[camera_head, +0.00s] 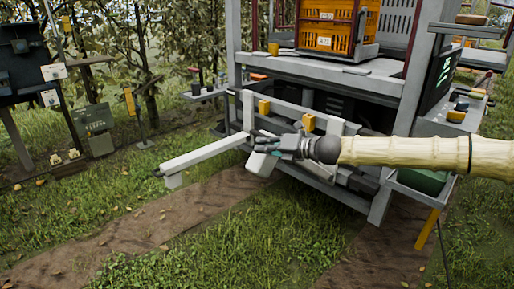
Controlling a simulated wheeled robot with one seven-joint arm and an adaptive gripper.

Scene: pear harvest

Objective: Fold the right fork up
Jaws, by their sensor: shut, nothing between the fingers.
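The right fork (262,163) is a pale grey bar on the front of the grey machine. Its end shows just below my gripper, and my gripper and arm hide much of its length. My gripper (258,142) is shut and empty, with its dark fingers pointing left, over or against this fork; I cannot tell whether they touch. The left fork (205,154) sticks out low to the left, roughly level above the grass.
An orange crate (322,42) stands on the machine's deck (350,71). A side shelf with a screen (444,72) and a green bin (423,181) are at right. Posts with panels (97,120) stand at left. Grass and a dirt track lie open in front.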

